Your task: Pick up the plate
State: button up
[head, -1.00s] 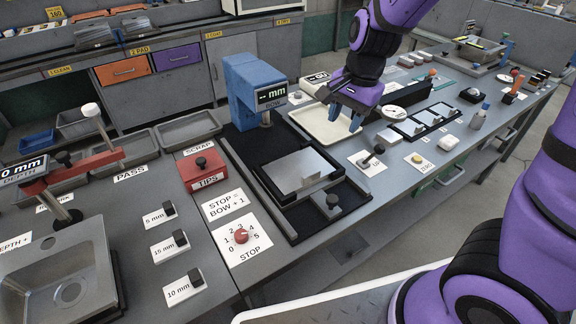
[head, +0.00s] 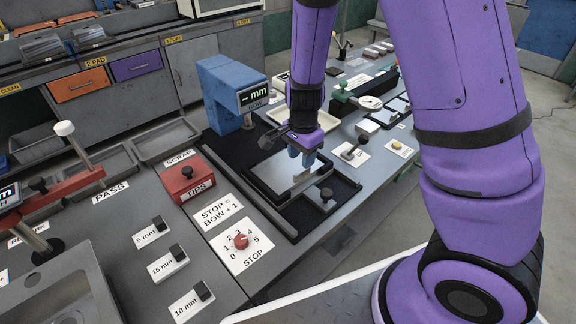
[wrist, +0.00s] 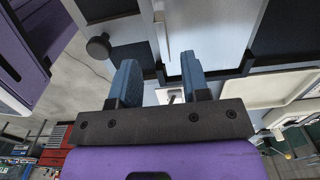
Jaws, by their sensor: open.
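The plate (head: 272,172) is a flat, shiny grey metal sheet lying in a black-framed fixture on the bench, with a raised light edge or tab near its front. In the wrist view the plate (wrist: 208,28) fills the top middle, and the thin raised edge (wrist: 160,28) runs up between the finger lines. My gripper (head: 300,155) points down over the plate's right part, its blue fingers apart. In the wrist view my gripper (wrist: 158,75) is open with nothing held. The head view does not show clearly whether the fingertips touch the plate.
A blue bow gauge (head: 228,92) stands behind the fixture. A black knob (head: 326,195) sits at the fixture's front.

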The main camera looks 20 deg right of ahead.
aim_at(288, 162)
jog(key=shift+w+d+f, duration=0.1)
jog(key=shift+f, duration=1.25)
jog(key=shift+w+f, duration=0.1)
jog(key=shift+f, duration=1.2)
grip_shut()
